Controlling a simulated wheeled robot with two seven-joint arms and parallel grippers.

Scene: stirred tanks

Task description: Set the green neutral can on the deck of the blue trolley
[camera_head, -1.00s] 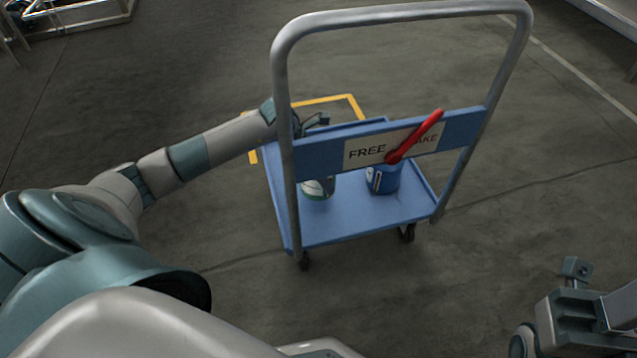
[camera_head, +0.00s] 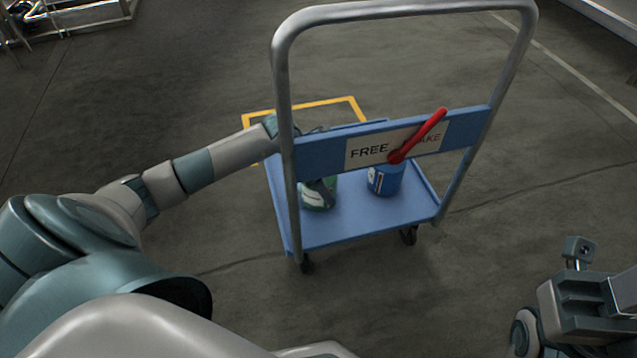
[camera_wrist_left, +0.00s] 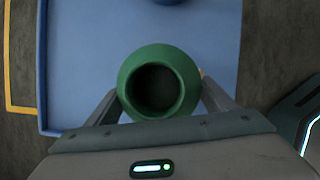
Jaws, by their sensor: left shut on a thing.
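The green can (camera_head: 313,201) with a white label is over the deck of the blue trolley (camera_head: 345,225), to the left of a blue can (camera_head: 386,180). It looks upright and low, at about deck level; I cannot tell whether its base touches the deck. In the left wrist view, the green can's round open top (camera_wrist_left: 156,89) is between the fingers of my left gripper (camera_wrist_left: 160,98), which is shut on it. In the head view the trolley's sign board hides part of that gripper. My right gripper (camera_head: 578,262) is at the lower right, away from the trolley; its jaw gap is unclear.
A red lever (camera_head: 418,135) crosses the board. A yellow floor marking (camera_head: 305,105) lies behind the trolley. The floor to the right is clear.

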